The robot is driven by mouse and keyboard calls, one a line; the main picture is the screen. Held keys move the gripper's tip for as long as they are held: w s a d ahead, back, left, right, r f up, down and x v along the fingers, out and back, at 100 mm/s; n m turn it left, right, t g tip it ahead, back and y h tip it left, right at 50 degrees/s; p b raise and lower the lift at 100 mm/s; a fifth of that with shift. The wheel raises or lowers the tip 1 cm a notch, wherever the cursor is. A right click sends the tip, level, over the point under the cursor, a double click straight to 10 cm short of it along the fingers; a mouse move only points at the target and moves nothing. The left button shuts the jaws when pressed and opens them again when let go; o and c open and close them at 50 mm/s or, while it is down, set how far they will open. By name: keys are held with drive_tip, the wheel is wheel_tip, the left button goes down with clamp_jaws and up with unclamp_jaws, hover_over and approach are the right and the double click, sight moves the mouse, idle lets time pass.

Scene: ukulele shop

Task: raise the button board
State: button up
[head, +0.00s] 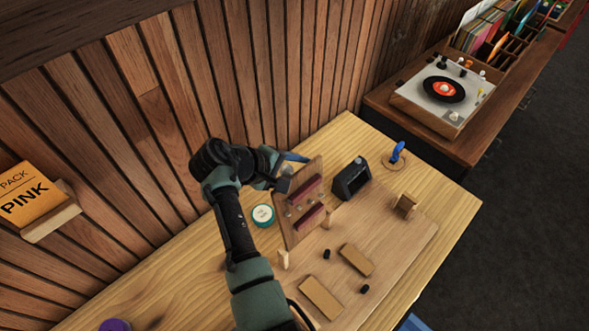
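The button board (290,234) looks like a brown wooden panel on the table, with two dark red bars and small light knobs on its face. It appears tilted up from the mat, with its upper edge towards the wall. My gripper (287,172) is at the board's upper left edge, close to it or touching; I cannot tell which. The fingers are small and partly hidden, so whether they are shut on the board's edge is unclear. My arm comes up from the bottom and bends over to the left of the board.
A dark box-shaped device (351,180) stands right of the board, and a teal round tin (263,215) left of it. Wooden blocks (357,259) and small black pieces lie in front. A blue item on a round stand (396,155) is at the back right. The slatted wall (150,130) is close behind.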

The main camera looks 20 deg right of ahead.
idle(0.3)
drive_tip(key=b+v, duration=0.2)
drive_tip(key=v, duration=1.1)
drive_tip(key=shift+b, duration=0.4)
